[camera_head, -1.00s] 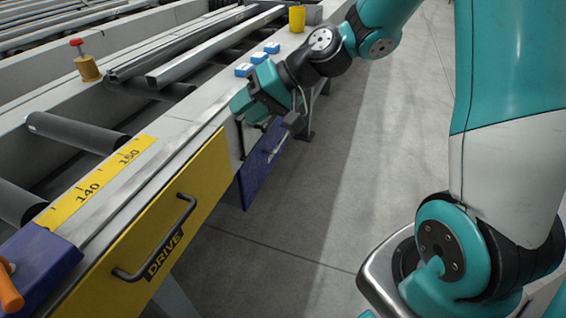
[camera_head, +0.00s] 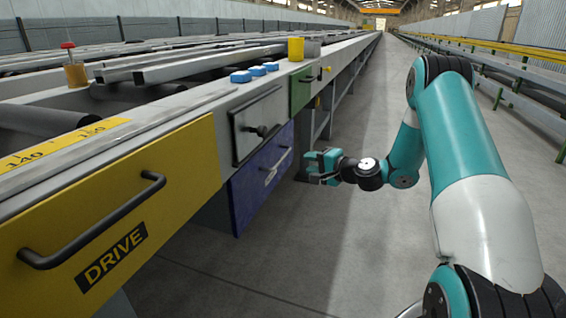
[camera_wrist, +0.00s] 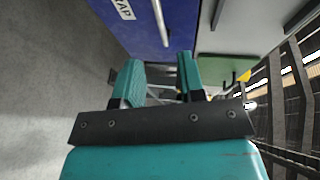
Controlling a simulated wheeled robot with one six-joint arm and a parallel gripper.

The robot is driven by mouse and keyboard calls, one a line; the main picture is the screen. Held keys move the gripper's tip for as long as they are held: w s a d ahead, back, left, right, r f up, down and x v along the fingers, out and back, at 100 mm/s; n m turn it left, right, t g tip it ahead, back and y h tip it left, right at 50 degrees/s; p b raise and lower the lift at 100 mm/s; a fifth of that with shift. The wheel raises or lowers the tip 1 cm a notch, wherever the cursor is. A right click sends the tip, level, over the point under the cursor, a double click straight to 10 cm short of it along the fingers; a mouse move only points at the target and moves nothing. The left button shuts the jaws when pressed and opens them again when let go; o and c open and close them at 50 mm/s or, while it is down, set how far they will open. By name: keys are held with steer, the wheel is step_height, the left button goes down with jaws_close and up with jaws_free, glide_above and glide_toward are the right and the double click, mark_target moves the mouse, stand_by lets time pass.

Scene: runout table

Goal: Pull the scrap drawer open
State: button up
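The scrap drawer is the blue front (camera_head: 248,192) low on the table's side, with a light bar handle (camera_head: 279,167). No drawer interior shows. In the wrist view the blue front (camera_wrist: 143,30) carries a white label, partly cut off, ending in "AP". Its handle (camera_wrist: 160,22) shows there too, beyond the fingers. My gripper (camera_head: 313,167) is out in front of the blue front, to the right of the handle and apart from it. In the wrist view its two teal fingers (camera_wrist: 160,80) are spread with nothing held between them.
A yellow DRIVE front (camera_head: 175,165) with a black handle is at the left. A grey panel (camera_head: 268,112) with a black knob sits above the blue front, and a green panel (camera_head: 299,91) beyond. Free floor (camera_head: 300,260) lies to the right.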

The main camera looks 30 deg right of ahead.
mark_target(283, 156)
steer(key=b+x, duration=0.2)
steer(key=x, duration=1)
steer(key=shift+w+a+b, duration=0.1)
steer(key=shift+b, duration=0.2)
steer(key=shift+c, duration=0.5)
jaws_close()
